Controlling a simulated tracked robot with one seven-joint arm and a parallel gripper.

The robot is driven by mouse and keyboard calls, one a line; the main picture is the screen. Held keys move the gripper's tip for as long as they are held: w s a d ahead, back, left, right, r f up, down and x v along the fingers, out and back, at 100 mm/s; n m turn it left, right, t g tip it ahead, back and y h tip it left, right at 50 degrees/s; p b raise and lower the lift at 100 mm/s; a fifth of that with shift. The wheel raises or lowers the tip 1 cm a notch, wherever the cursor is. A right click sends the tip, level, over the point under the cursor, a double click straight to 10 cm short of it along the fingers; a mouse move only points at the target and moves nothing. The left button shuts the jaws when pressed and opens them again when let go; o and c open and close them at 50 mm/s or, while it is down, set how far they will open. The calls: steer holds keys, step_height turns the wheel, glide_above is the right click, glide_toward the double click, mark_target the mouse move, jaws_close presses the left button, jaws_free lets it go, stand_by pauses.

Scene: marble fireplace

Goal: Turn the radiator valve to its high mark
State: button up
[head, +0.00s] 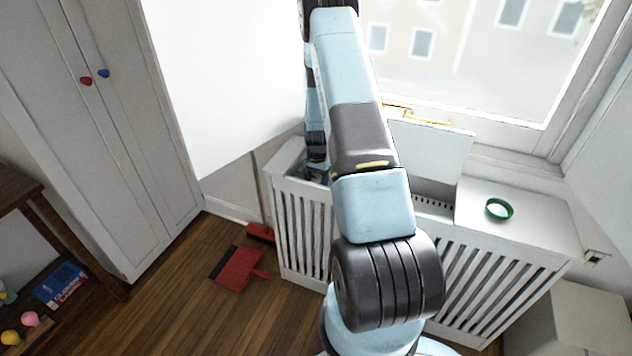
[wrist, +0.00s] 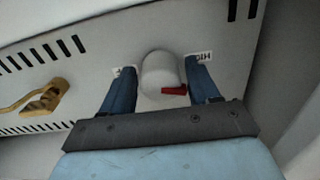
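The radiator valve (wrist: 160,72) is a rounded white knob with a red pointer (wrist: 174,91) in the wrist view. The pointer is directed to the right. A label reading "HIG" (wrist: 203,56), partly covered, lies to the knob's right behind my right finger. Another label (wrist: 124,71) on the left is mostly covered by my left finger. My gripper (wrist: 160,75) is open, with one blue finger on each side of the knob. I cannot tell whether either finger touches it. In the head view my arm reaches down into the radiator cover, and the valve is hidden there.
The white slatted radiator cover (head: 302,235) has a raised lid (head: 432,148) and a green-rimmed dish (head: 499,208) on top. A brass-coloured fitting (wrist: 35,97) is left of the valve. A red dustpan (head: 238,268) lies on the floor. A tall cupboard (head: 100,130) stands left.

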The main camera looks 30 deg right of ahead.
mark_target(317, 178)
steer(key=c, duration=0.8)
steer(key=shift+s+n, duration=0.15)
steer(key=shift+n, duration=1.85)
steer(key=shift+c, duration=0.2)
steer(key=o, duration=1)
steer(key=shift+o, duration=0.2)
steer(key=shift+r, duration=0.65)
step_height(317, 178, up, 12)
steer(key=shift+r, duration=0.2)
